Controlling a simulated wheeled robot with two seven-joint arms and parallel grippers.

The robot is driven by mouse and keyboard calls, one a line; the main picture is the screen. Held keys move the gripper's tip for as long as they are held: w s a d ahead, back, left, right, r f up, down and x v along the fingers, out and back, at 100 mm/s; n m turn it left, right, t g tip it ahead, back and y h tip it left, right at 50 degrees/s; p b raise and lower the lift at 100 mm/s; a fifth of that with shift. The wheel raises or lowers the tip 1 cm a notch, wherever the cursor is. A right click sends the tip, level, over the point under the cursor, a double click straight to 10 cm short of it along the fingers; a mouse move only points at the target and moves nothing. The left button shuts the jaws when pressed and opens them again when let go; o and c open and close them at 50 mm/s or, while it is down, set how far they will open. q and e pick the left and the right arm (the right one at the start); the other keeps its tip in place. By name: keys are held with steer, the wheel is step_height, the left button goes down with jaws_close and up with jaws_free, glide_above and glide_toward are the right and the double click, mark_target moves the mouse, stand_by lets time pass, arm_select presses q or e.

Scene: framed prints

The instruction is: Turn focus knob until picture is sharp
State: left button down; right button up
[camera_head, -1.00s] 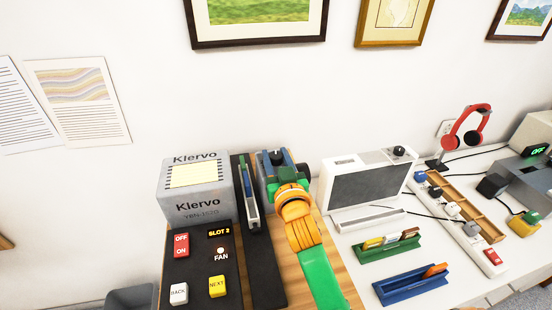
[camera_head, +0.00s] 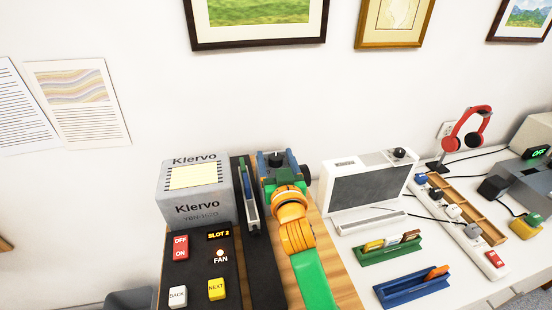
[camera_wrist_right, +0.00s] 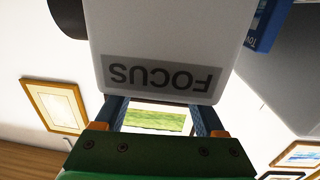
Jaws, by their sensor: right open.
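My right gripper (camera_head: 275,159) is at the far end of the wooden surface, right of the grey Klervo unit (camera_head: 196,207). In the right wrist view its two dark blue fingers (camera_wrist_right: 160,116) stand apart, with a gap between them. A pale block marked FOCUS (camera_wrist_right: 165,75), its lettering upside down, hides the fingertips. Part of a black round piece (camera_wrist_right: 69,16) shows beside the block, perhaps the knob; I cannot tell whether the fingers touch it. A dark round piece (camera_head: 305,175) also shows right of the gripper in the head view. My left gripper is out of view.
A black control panel (camera_head: 200,264) with switches and a slide rack (camera_head: 248,188) stand left of my right arm. A white speaker-like unit (camera_head: 370,187), a green holder (camera_head: 385,252) and a blue holder (camera_head: 412,288) are to the right. A framed green landscape (camera_head: 258,12) hangs above.

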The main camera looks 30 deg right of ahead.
mark_target(278, 163)
steer(key=b+v, duration=0.2)
steer(key=v, duration=0.4)
steer(key=shift+s+a+f, duration=0.1)
steer(key=shift+s, duration=0.25)
steer(key=shift+s+a, duration=0.1)
steer(key=shift+s, duration=0.15)
steer(key=shift+w, duration=0.1)
